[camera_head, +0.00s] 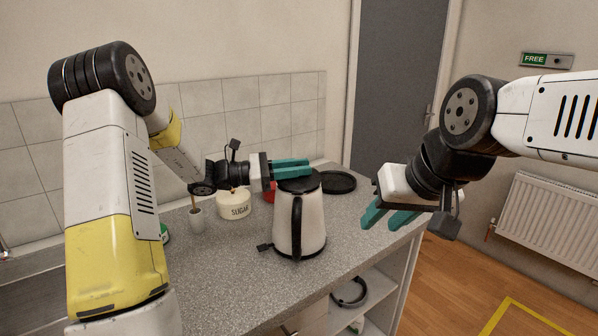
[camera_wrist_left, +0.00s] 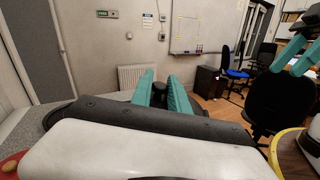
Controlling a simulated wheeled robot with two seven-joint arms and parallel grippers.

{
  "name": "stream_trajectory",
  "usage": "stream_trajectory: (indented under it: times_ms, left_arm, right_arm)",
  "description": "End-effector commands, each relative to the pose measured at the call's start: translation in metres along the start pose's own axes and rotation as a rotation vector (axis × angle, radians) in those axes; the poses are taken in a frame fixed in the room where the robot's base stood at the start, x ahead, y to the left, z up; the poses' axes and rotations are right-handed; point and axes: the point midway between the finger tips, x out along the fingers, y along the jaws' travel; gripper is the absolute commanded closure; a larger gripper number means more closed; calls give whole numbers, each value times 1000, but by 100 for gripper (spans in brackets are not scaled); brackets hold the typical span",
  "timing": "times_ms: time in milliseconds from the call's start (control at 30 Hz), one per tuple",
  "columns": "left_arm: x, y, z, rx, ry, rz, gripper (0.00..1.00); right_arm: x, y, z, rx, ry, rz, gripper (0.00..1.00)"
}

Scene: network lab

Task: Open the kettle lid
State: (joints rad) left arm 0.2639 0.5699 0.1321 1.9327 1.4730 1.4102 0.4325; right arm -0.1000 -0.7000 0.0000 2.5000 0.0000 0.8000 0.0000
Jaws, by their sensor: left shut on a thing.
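The kettle (camera_head: 286,226) stands upright on the grey counter, white with a black handle (camera_head: 297,226) facing me. Its black lid (camera_head: 304,183) lies on top and looks closed. My left gripper (camera_head: 308,168) reaches in from the left at the top of the lid. Its green fingers are shut on a small dark lid knob (camera_wrist_left: 160,87), which shows between them in the left wrist view; the head view hides it behind the fingers. My right gripper (camera_head: 382,221) is open and empty, to the right of the kettle near the counter edge.
A sugar pot (camera_head: 234,205) stands left of the kettle, with a red object (camera_head: 269,190) partly hidden behind it. A black round dish (camera_head: 338,182) lies behind right. The counter's front (camera_head: 235,272) is clear.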

Motion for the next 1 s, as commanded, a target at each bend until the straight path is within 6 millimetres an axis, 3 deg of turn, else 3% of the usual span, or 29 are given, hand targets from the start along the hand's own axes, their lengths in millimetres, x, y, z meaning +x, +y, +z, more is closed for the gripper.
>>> stream_trajectory:
  times_ms: [367,1000]
  left_arm:
    - [-3,-8,24,342,-75,2,100]
    - [-10,-42,48,877,-195,2,100]
  right_arm:
    - [0,0,0,0,0,0,64]
    - [0,0,0,0,0,0,64]
